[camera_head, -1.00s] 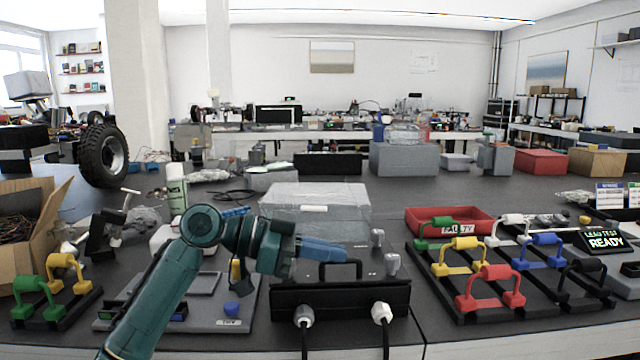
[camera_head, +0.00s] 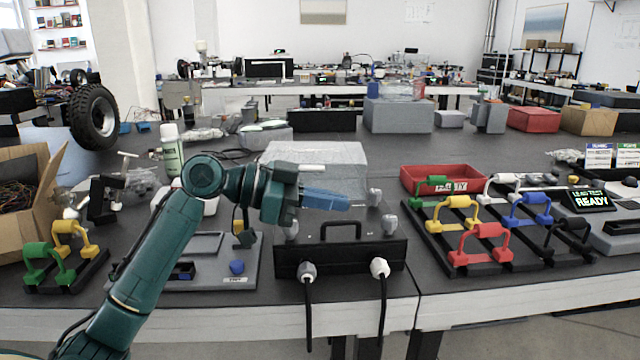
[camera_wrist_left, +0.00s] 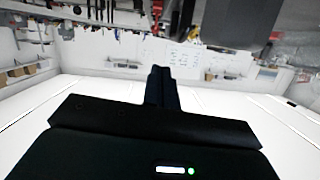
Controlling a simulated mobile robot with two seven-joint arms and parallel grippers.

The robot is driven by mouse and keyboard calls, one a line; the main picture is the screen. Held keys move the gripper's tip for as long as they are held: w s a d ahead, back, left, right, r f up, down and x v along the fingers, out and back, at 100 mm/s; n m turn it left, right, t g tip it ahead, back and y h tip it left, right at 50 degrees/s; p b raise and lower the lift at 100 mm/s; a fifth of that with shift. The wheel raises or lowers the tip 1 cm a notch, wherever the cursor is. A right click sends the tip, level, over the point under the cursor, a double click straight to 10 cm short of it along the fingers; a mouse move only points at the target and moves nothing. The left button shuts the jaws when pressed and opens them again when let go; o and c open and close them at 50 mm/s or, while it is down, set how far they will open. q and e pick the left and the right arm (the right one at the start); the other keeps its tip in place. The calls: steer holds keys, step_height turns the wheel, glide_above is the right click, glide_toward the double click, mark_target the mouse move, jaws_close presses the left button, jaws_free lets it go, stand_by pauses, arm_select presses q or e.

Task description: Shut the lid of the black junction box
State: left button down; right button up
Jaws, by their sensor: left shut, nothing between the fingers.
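The black junction box (camera_head: 340,260) stands near the front edge of the bench in the head view. Its front has two light cable glands with black cables hanging down. A black handle (camera_head: 345,222) rises along its upper part. I cannot clearly tell the lid's angle. My left gripper (camera_head: 346,203) is shut and empty. Its blue fingers point right, appearing just above the handle; I cannot tell whether they touch it. In the left wrist view the dark gripper (camera_wrist_left: 160,85) points away from me over a pale background. My right gripper is not in view.
A grey board with a blue knob (camera_head: 237,267) lies left of the box. A rack of coloured handles (camera_head: 480,240) and a red tray (camera_head: 445,180) are to the right. A wrapped grey block (camera_head: 315,160) is behind. A cardboard box (camera_head: 30,200) stands far left.

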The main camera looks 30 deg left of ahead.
arm_select(q)
steer(key=r+v, duration=0.1)
steer(key=v, duration=0.9)
steer(key=shift+s+r, duration=0.2)
steer(key=shift+s, duration=0.05)
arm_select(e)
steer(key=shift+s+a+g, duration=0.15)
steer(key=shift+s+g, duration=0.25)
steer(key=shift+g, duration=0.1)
